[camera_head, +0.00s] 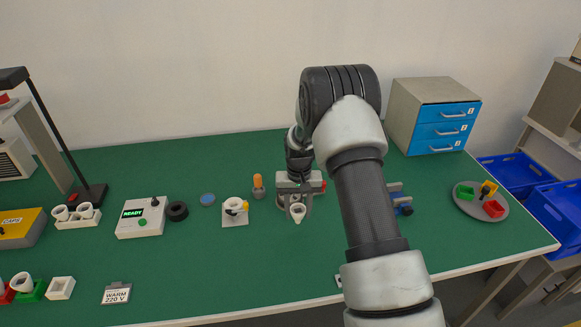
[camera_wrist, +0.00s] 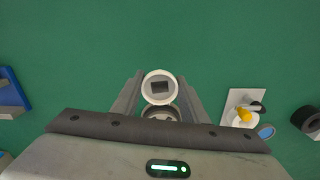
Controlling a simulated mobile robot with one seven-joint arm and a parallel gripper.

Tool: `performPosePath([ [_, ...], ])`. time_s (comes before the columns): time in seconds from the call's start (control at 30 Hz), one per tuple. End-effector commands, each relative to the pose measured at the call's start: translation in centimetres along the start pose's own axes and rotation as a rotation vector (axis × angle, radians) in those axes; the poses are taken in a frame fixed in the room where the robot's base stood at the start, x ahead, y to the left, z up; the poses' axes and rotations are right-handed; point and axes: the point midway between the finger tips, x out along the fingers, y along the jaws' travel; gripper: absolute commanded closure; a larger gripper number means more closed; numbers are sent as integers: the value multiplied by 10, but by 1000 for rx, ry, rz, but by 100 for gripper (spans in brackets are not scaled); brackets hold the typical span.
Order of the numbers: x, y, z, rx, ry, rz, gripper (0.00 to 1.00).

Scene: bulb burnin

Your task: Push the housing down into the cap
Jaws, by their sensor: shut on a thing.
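My gripper (camera_head: 296,205) is shut on a white round housing (camera_head: 298,213), which tapers downward. In the wrist view the housing (camera_wrist: 160,87) sits between the two fingers as a white ring with a dark square in its middle. A second rounded rim shows partly behind it, close to the gripper body. Left of my gripper, a pale square plate (camera_head: 235,220) bears a white ring-shaped part (camera_head: 233,204), possibly the cap, with a yellow piece beside it. The plate also shows at the right in the wrist view (camera_wrist: 236,98). The housing is apart from this plate.
An orange-handled tool (camera_head: 258,184), a blue disc (camera_head: 207,199), a black ring (camera_head: 178,211) and a READY box (camera_head: 141,218) stand to the left. Right of my arm are a blue-drawer cabinet (camera_head: 441,115) and a grey plate with coloured pieces (camera_head: 476,211).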

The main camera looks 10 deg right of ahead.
Motion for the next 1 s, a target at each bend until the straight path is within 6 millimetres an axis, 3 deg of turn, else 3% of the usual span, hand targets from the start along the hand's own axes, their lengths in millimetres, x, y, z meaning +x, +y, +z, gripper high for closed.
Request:
performPosePath([
  [0.03, -4, -4, -27, 19, 7, -1, 81],
  [0.1, -16, -8, -55, 47, 7, -1, 81],
  [0.3, -50, -17, -107, 111, 5, -2, 81],
  [0.6, -76, -22, -127, 151, 1, -3, 81],
  [1.0, -55, -22, -127, 152, 1, -3, 81],
])
